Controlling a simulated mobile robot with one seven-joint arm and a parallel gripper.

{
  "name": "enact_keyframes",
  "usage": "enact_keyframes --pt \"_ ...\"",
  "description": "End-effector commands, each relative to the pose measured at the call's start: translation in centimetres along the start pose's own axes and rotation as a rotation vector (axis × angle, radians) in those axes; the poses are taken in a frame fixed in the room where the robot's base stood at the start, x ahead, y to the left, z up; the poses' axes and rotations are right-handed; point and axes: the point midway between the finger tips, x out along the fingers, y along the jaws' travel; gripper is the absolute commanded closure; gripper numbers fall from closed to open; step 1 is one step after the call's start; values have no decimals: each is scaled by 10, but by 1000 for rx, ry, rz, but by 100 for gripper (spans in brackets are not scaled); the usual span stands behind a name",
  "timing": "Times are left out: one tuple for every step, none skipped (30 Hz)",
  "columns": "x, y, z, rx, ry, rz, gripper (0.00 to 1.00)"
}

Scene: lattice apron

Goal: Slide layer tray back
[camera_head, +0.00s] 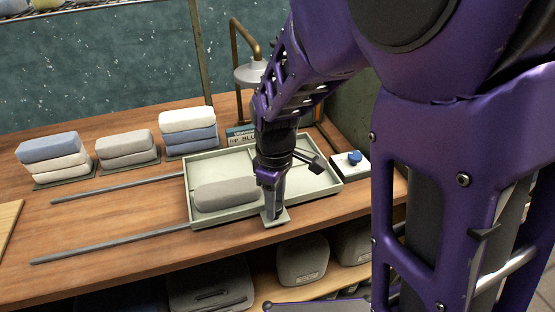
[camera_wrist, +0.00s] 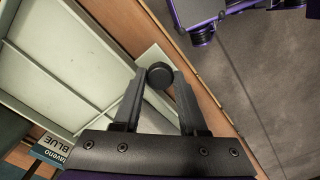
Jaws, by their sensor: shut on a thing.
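The layer tray (camera_head: 222,166) is a shallow pale green tray on the wooden counter, at the right end of two grey rails. A grey folded bundle (camera_head: 226,193) lies in its front left part. In the wrist view the tray (camera_wrist: 75,50) fills the left side, with thin dividing lines on its floor. A dark round knob (camera_wrist: 158,75) stands on a pale tab (camera_head: 275,217) at the tray's front edge. My gripper (camera_head: 271,208) points down at this tab; its fingers (camera_wrist: 157,90) are shut on the knob. The head view hides the knob behind my gripper.
Grey rails (camera_head: 115,189) (camera_head: 110,245) run left over clear counter. Folded stacks (camera_head: 52,158) (camera_head: 127,147) (camera_head: 188,130) stand behind. A blue-knobbed white box (camera_head: 349,166) sits right of the tray. A sign (camera_head: 241,136) and a lamp-like fixture (camera_head: 250,72) stand behind it.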

Motion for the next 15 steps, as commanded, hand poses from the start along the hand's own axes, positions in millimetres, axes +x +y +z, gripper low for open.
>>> enact_keyframes --pt "-2 -6 -6 -5 2 -1 100" --pt "-2 -10 -10 -5 2 -2 100" --pt "-2 -16 -16 -6 2 -2 100" --pt "-2 -20 -20 -6 2 -2 100" --pt "-2 -25 -25 -7 2 -2 100" --pt "-2 -32 -32 -7 1 -2 100" --pt "-2 -37 -37 -9 1 -2 100" --pt "-3 -43 -43 -8 2 -1 100" --pt "-3 -51 -51 -9 2 -1 100" --pt "-3 -56 -57 -8 2 -1 100" --pt "-2 -63 -63 -9 2 -2 100" --pt "-2 -71 -71 -9 2 -2 100" --pt "-3 -77 -77 -9 2 -2 100" --pt "-2 -83 -82 -8 2 -2 100" --pt "-2 -91 -90 -9 1 -2 100"
